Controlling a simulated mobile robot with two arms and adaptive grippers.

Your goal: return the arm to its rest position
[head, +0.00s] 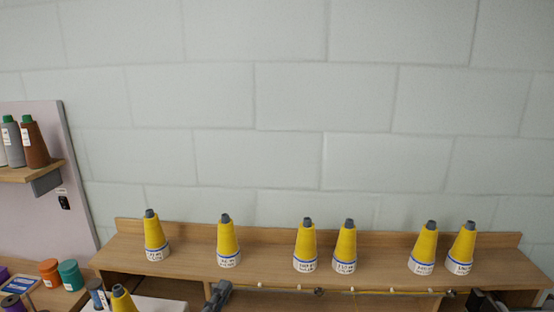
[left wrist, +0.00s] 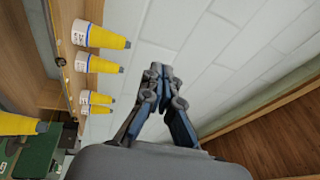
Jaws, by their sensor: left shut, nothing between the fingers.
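My left gripper (head: 219,293) is at the bottom of the head view, just in front of the wooden shelf's front edge and below the second yellow cone from the left. In the left wrist view its fingertips (left wrist: 159,72) are together, with nothing between them. The gripper stands apart from the cones.
A wooden shelf (head: 290,247) holds several yellow thread cones (head: 227,240) along the wall. A thin yellow strand (head: 385,292) runs below its front edge. Another yellow cone (head: 122,299) stands lower left. Brown and grey spools sit on a side shelf (head: 40,171).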

